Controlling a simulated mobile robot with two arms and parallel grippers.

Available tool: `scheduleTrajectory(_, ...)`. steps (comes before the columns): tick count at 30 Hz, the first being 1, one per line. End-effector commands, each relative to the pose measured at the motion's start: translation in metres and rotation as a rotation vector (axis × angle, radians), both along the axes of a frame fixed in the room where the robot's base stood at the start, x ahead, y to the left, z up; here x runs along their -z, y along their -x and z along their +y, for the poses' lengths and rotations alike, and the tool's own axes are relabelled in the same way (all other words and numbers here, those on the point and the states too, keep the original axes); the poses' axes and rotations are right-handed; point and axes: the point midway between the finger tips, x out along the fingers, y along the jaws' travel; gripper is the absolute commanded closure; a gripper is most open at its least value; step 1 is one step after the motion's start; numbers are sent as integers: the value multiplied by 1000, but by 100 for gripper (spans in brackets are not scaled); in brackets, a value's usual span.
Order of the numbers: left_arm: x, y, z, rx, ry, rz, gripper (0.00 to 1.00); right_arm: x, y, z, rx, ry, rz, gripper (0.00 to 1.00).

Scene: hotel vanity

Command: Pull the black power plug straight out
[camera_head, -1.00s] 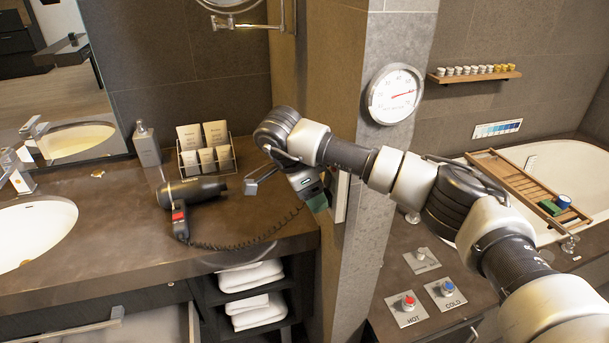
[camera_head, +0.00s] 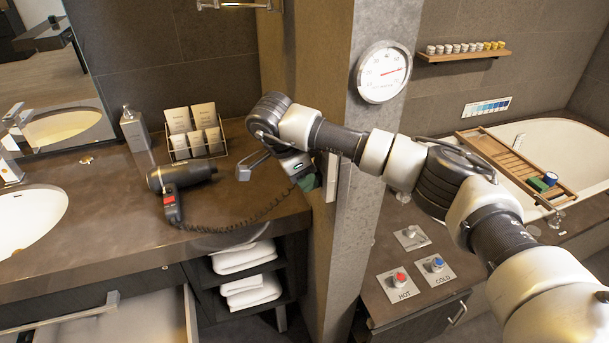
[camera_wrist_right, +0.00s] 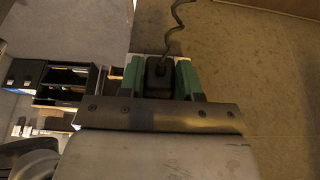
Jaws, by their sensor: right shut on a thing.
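My right gripper (camera_head: 309,183) is at the side of the tiled pillar, beside the hair dryer's counter. Its green fingers are shut on the black power plug (camera_wrist_right: 158,77), which shows between them in the right wrist view. A dark cord runs up from the plug there. In the head view the plug is hidden by the gripper, and the coiled cord (camera_head: 250,219) leads to the black hair dryer (camera_head: 180,176). A pale upright plate (camera_head: 332,178) is on the pillar, just right of the fingers; a narrow gap seems to show between them. My left gripper is not in view.
A wire rack of packets (camera_head: 195,145) and a soap bottle (camera_head: 135,130) stand behind the dryer. The pillar (camera_head: 352,215) is close to my arm. HOT (camera_head: 398,283) and COLD (camera_head: 434,267) knobs are below it. An open drawer (camera_head: 110,325) juts out front left.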

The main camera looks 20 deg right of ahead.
Motion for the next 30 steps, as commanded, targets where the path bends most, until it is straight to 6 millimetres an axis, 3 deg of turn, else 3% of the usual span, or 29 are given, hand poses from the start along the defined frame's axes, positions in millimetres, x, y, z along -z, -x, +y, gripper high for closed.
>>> scheduleTrajectory(30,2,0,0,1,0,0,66,0,1,27,0,0,-1,97)
